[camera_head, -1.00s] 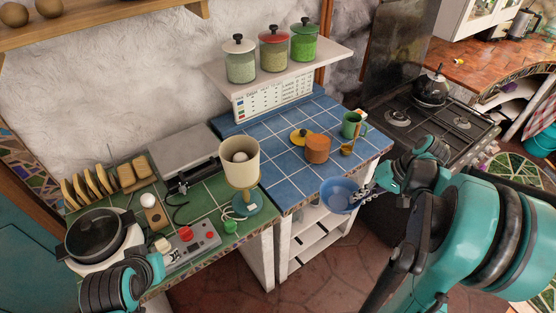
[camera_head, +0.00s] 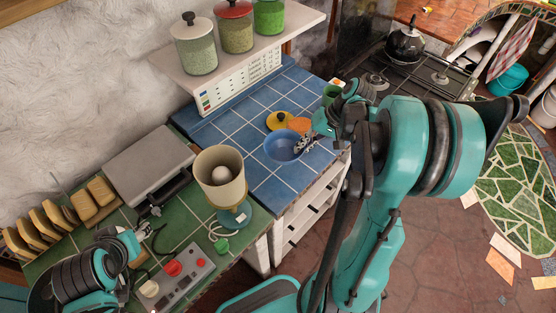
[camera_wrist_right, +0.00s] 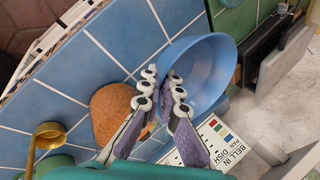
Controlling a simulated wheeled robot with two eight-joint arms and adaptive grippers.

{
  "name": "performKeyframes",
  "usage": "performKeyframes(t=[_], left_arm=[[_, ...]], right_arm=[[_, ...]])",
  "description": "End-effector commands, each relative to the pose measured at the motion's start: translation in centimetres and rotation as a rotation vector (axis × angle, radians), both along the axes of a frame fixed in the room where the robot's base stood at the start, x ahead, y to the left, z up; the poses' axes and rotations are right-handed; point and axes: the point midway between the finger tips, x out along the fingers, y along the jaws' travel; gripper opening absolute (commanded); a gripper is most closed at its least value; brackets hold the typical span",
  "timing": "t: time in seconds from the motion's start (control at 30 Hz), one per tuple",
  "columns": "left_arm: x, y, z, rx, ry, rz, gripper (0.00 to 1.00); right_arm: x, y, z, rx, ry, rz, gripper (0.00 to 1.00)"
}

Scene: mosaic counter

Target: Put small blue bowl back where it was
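My right gripper (camera_head: 303,145) is shut on the bowl's rim from the right. The right wrist view shows the bowl (camera_wrist_right: 213,75) pinched between both fingertips (camera_wrist_right: 160,88); the fingers hide part of its rim. My left gripper (camera_head: 135,243) is over the green counter at lower left, apart from the bowl; its fingers are not clear.
An orange pot (camera_wrist_right: 112,108) stands close to the right gripper. A brass ladle (camera_wrist_right: 43,139) and green mug (camera_head: 331,92) are nearby. A cream cup with a ball (camera_head: 219,180) stands left of the bowl.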

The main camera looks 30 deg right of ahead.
Motion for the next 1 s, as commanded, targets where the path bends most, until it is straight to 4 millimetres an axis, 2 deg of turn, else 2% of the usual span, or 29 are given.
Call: performKeyframes(t=[0.1,0.3,0.47,0.7,1.0], left_arm=[[0.0,0.0,-0.9,0.000,0.000,0.000,0.48],[0.0,0.0,-1.5,0.000,0.000,0.000,0.48],[0.0,0.0,-1.8,0.000,0.000,0.000,0.48],[0.0,0.0,-3.1,0.000,0.000,0.000,0.48],[0.0,0.0,-3.1,0.000,0.000,0.000,0.48]], right_arm=[[1.5,2.5,-1.9,0.000,-0.001,0.005,0.00],[3.0,4.8,-3.4,0.000,0.000,0.001,0.00],[3.2,5.1,-4.2,0.000,0.000,-0.001,0.00],[3.2,5.1,-7.6,0.001,-0.001,-0.001,0.00],[3.1,5.1,-7.7,0.001,-0.001,-0.001,0.00]])
